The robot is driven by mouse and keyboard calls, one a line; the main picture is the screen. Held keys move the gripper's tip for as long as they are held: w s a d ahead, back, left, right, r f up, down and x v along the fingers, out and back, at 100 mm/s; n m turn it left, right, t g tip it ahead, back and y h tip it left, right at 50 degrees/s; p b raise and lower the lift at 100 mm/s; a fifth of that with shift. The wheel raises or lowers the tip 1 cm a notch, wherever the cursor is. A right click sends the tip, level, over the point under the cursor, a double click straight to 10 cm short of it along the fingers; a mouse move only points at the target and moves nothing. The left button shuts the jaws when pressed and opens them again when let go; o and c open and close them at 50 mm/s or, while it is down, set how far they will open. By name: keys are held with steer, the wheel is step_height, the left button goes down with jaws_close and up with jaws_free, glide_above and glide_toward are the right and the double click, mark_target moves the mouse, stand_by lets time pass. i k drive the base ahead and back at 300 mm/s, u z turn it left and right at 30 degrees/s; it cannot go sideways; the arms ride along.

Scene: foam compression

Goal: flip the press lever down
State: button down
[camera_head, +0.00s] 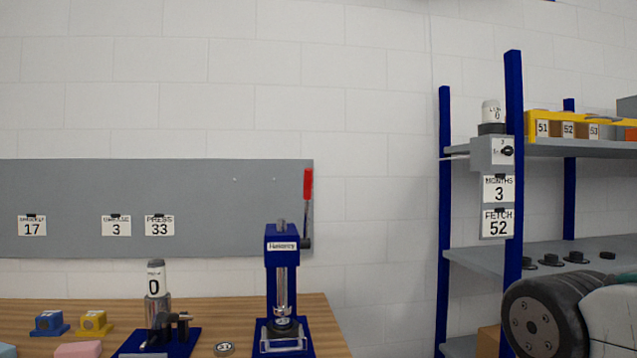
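The blue press (280,275) stands upright on the wooden table near its right edge. Its lever (308,205) has a red handle and points up on the press's right side. A small numbered disc sits at the press's base, under its ram. My gripper is not in view. Only a dark and grey part of my arm shows at the lower right, in front of the shelf and well apart from the press.
A blue-based device (158,310) with a white "0" display stands left of the press. Blue (50,322) and yellow (95,322) blocks, a pink block (78,349) and a disc (224,349) lie on the table (230,308). A blue-post shelf (513,120) stands at right.

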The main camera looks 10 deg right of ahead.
mark_target(308, 173)
steer(key=z, duration=0.55)
steer(key=i, duration=1.35)
steer(key=u, duration=0.55)
